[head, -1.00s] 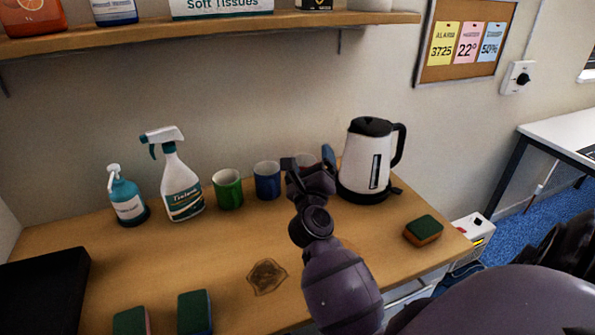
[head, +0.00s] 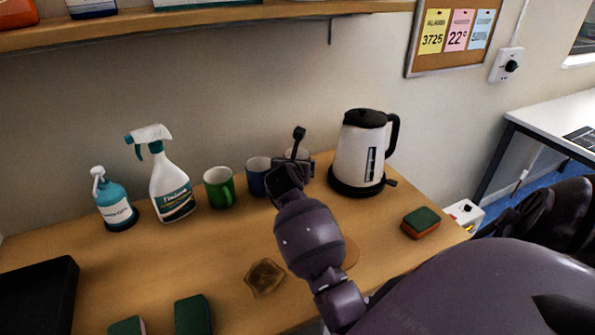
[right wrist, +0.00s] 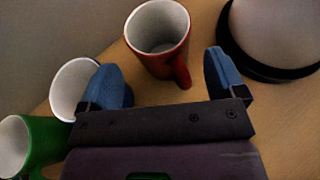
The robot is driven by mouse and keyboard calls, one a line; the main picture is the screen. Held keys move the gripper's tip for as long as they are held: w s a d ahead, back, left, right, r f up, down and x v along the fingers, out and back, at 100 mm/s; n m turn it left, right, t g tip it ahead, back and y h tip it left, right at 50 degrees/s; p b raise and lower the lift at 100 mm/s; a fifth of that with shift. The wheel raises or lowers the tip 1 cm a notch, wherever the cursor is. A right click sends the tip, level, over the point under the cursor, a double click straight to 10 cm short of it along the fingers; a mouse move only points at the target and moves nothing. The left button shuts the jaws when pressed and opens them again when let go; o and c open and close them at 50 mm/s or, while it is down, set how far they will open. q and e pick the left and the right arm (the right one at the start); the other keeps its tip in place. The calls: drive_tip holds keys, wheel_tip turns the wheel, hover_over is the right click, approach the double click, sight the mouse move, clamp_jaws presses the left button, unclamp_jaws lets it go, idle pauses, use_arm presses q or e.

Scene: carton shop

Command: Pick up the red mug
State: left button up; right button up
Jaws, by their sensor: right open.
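The red mug (right wrist: 172,58) has a white inside and stands upright on the table in the right wrist view. Its handle points toward my gripper. My right gripper (right wrist: 168,82) is open, with its blue fingertips apart; the handle reaches toward the gap between them. The fingers hold nothing. In the head view my right gripper (head: 292,168) covers most of the spot right of the blue mug (head: 257,178), and the red mug is largely hidden there. My left gripper is not in view.
A green mug (head: 219,188), a spray bottle (head: 171,185) and a soap bottle (head: 115,205) stand left. A kettle (head: 355,160) stands close on the right. Sponges (head: 421,223) and a brown dish (head: 265,278) are nearer. A shelf (head: 200,27) hangs above.

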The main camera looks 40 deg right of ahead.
drive_tip(key=shift+x, duration=2.65)
drive_tip(key=shift+w+r, duration=0.1)
drive_tip(key=shift+r, duration=0.1)
drive_tip(key=shift+c, duration=0.3)
drive_tip(key=c, duration=0.7)
drive_tip(key=shift+r, duration=0.1)
